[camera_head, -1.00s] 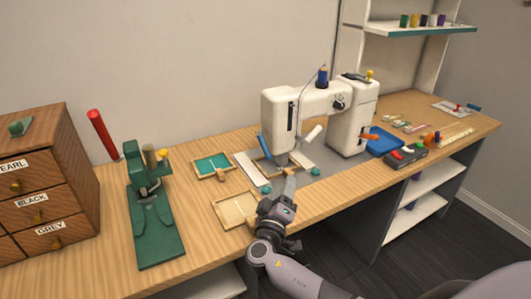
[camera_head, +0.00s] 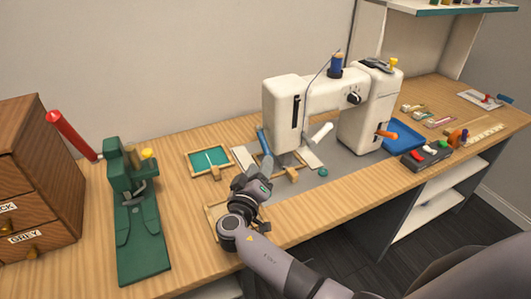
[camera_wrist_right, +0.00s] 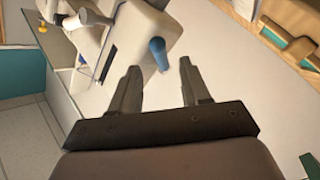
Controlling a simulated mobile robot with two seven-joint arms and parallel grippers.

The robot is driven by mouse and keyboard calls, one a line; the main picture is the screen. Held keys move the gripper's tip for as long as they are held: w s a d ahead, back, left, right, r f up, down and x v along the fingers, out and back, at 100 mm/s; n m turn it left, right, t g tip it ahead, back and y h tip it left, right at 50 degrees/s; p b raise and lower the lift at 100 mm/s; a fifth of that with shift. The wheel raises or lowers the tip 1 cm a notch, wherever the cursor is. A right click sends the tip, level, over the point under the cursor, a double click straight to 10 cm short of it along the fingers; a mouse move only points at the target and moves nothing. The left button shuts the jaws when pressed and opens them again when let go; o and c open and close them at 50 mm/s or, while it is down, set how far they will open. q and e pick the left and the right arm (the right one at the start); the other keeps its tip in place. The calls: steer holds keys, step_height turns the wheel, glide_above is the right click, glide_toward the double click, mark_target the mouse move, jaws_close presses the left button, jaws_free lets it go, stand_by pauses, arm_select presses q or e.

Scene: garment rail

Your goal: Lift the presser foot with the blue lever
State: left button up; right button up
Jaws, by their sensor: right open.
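The white sewing machine (camera_head: 285,108) stands on a grey mat towards the back of the bench. The blue lever (camera_head: 263,141) sticks out at the lower left of its head and tilts. It also shows in the right wrist view (camera_wrist_right: 157,53), where its tip lies in line with the gap between my fingers. My right gripper (camera_head: 267,166) is open and empty, just below and in front of the lever. Its two fingers show apart in the wrist view (camera_wrist_right: 159,75). I cannot tell how far the fingers are from the lever. The presser foot is hidden behind my gripper. My left gripper is out of view.
A green press (camera_head: 137,215) stands at the left, beside a wooden drawer cabinet (camera_head: 30,170). A teal-lined wooden tray (camera_head: 196,173) lies left of the machine. A blue tray (camera_head: 403,136) and small tools lie to the right. Bare bench shows between the press and the trays.

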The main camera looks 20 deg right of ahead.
mark_target(266, 153)
steer(key=shift+x, duration=2.6)
jaws_close()
